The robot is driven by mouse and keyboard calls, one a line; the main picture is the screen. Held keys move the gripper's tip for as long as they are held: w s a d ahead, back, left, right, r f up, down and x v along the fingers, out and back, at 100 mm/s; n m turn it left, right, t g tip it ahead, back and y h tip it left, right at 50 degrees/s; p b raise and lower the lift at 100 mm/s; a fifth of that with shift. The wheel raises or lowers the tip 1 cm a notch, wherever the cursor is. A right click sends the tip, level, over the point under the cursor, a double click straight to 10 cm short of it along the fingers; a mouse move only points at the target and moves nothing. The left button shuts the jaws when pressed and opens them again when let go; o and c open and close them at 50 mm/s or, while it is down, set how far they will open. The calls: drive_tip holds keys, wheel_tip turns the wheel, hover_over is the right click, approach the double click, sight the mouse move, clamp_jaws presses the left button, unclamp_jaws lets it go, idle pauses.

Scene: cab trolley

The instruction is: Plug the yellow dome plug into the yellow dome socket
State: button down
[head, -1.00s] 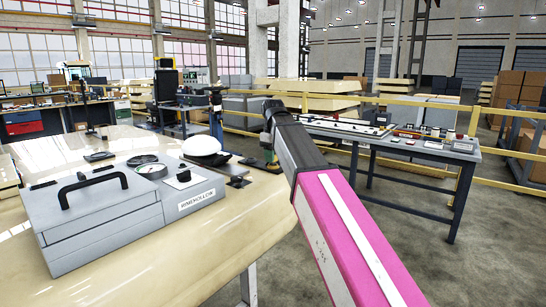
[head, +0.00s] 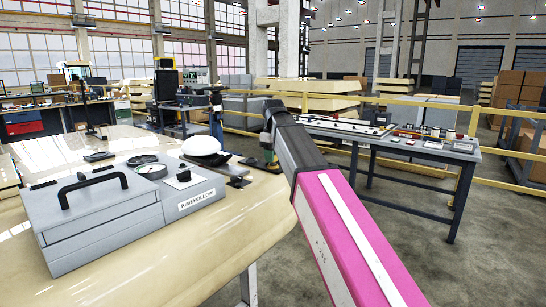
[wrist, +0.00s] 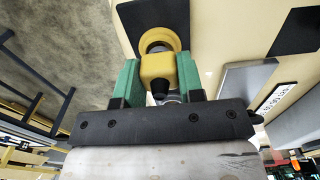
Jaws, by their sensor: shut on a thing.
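In the wrist view, my gripper (wrist: 157,88) is shut on the yellow dome plug (wrist: 157,68), with one green finger on each side of its blocky body. A dark stub sticks out of the plug's near end. Just beyond the plug is a round yellow ring (wrist: 160,37) with a grey inside, at the edge of a black plate; it looks like the yellow dome socket. The plug overlaps the ring's near side, so I cannot tell whether they touch or how deep the plug sits.
A grey case (head: 95,215) with a black handle stands on the cream table (head: 150,265). A gauge (head: 147,169), a white hard hat (head: 202,146) and dark plates (head: 232,170) lie near my gripper. A second workbench (head: 410,150) stands to the right, with open floor in front.

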drive_tip(key=shift+f, duration=0.5)
idle(0.3)
drive_tip(key=c, duration=0.7)
unclamp_jaws()
drive_tip(key=shift+o, duration=0.2)
wheel_tip(320, 180, up, 8)
drive_tip(key=shift+f, duration=0.25)
drive_tip(key=o, duration=0.7)
drive_tip(key=shift+c, duration=0.2)
